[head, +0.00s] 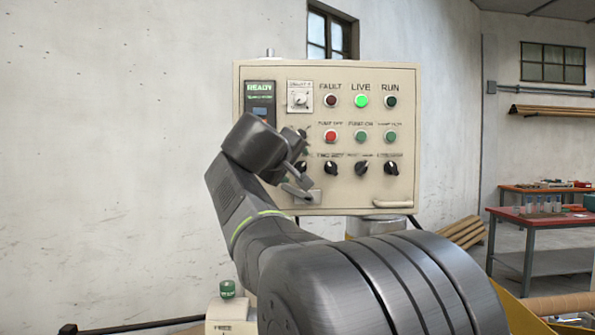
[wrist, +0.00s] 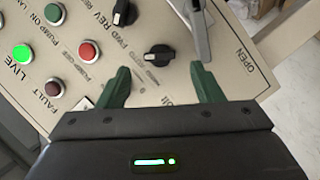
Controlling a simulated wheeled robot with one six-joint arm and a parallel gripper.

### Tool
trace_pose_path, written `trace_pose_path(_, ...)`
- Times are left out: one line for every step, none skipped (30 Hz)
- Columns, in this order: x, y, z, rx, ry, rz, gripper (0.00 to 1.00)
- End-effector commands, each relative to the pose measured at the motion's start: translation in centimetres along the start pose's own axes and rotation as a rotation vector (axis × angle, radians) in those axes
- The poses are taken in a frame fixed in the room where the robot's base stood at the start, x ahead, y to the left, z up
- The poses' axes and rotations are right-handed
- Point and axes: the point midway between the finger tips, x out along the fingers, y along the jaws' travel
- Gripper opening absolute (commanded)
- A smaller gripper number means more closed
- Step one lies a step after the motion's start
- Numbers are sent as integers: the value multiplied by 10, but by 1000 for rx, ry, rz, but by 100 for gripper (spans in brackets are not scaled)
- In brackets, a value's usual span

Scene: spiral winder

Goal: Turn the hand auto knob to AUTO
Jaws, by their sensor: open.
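The hand auto knob (wrist: 158,56) is black with a raised grip bar, on the beige control panel (head: 287,72). In the wrist view it lies ahead of the gap between my green fingertips, with small partly readable lettering beside it. Its bar lies roughly across the picture. My gripper (wrist: 161,78) is open and empty, one finger on each side of the knob's line. I cannot tell the distance left to the panel. In the head view my gripper (head: 300,158) covers the panel's lower left, where the knob is largely hidden.
A FWD REV knob (wrist: 124,12) and the red pump off button (wrist: 88,52) are near the left finger. A grey lever handle (wrist: 197,28) by the OPEN label is close to the right finger. The green LIVE lamp (head: 361,101) is lit. A red table (head: 530,218) stands right.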

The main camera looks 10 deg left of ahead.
Motion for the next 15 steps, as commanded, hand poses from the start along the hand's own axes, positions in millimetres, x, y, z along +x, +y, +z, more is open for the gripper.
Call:
trace_pose_path(-14, -1, 0, 2, 6, -1, 60)
trace_pose_path(-22, -1, -1, 1, 6, -2, 60)
trace_pose_path(-31, -1, 0, 1, 5, -2, 60)
trace_pose_path(-38, -1, 0, 1, 6, -1, 60)
trace_pose_path(-44, -2, 0, 0, 5, -2, 60)
trace_pose_path(-52, -2, 0, 0, 5, -2, 60)
trace_pose_path(-57, -1, 0, 0, 4, -2, 60)
trace_pose_path(-62, -2, 0, 0, 4, -3, 60)
trace_pose_path(-67, -2, 0, -1, 3, -2, 60)
trace_pose_path(-71, -1, 0, -1, 2, -2, 60)
trace_pose_path(-74, -1, 0, -1, 3, -2, 60)
trace_pose_path(-78, -1, 0, 0, 3, -1, 60)
trace_pose_path(-80, -1, 0, 0, 2, -1, 60)
trace_pose_path(-81, -1, 0, 0, 0, -1, 60)
trace_pose_path(-83, -1, 0, 0, 0, -2, 60)
